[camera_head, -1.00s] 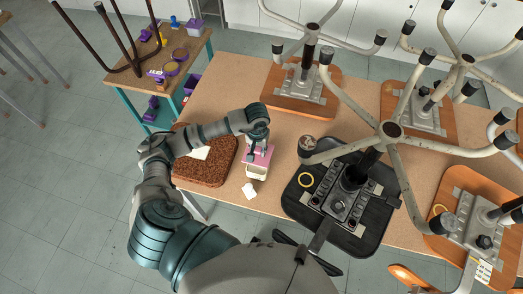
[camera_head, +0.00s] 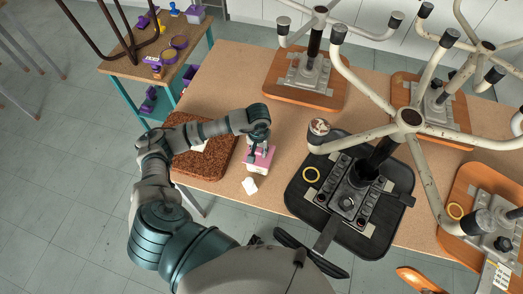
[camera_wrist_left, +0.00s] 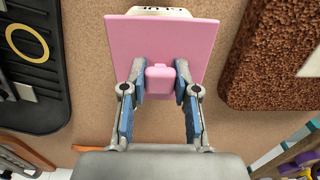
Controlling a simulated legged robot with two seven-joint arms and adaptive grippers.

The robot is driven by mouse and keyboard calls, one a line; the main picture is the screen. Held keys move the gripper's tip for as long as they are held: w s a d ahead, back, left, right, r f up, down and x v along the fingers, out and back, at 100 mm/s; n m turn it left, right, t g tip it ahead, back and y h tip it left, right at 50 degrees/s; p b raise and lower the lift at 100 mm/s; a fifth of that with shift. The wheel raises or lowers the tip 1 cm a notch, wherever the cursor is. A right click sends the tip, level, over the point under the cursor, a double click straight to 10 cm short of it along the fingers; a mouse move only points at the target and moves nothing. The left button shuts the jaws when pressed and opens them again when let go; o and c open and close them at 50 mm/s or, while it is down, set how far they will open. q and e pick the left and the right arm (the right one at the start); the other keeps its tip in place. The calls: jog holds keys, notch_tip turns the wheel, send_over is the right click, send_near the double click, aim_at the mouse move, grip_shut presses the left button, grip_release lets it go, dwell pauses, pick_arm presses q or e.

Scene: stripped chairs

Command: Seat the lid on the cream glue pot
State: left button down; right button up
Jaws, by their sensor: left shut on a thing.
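My left gripper (camera_head: 259,148) is shut on the pink lid (camera_head: 264,160), which is square and flat. In the left wrist view the blue-padded fingers hold the lid's knob (camera_wrist_left: 160,80) from both sides. The lid (camera_wrist_left: 160,40) spreads out beyond the fingertips. The cream glue pot (camera_head: 256,171) stands on the tan table under the lid, which hides most of it. In the left wrist view the pot's pale rim (camera_wrist_left: 160,12) sticks out past the lid's far edge. I cannot tell whether lid and pot touch. My right gripper is not in view.
A brown rough-textured slab (camera_head: 212,163) lies left of the pot. A white scrap (camera_head: 249,186) lies in front. A black chair seat (camera_head: 300,195) with a yellow ring (camera_head: 311,174) is close on the right. Upturned chair legs (camera_head: 360,139) rise over the table's right side.

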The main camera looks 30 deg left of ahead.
pick_arm(q)
jog(key=shift+a+f, duration=0.15)
jog(key=shift+a, duration=0.15)
jog(key=shift+d, duration=0.65)
jog(key=shift+d+b, duration=0.15)
jog(key=shift+b, duration=0.15)
jog(key=shift+a, duration=0.65)
jog(key=shift+d+b, duration=0.35)
jog(key=shift+d, duration=0.4)
jog(key=shift+a, duration=0.1)
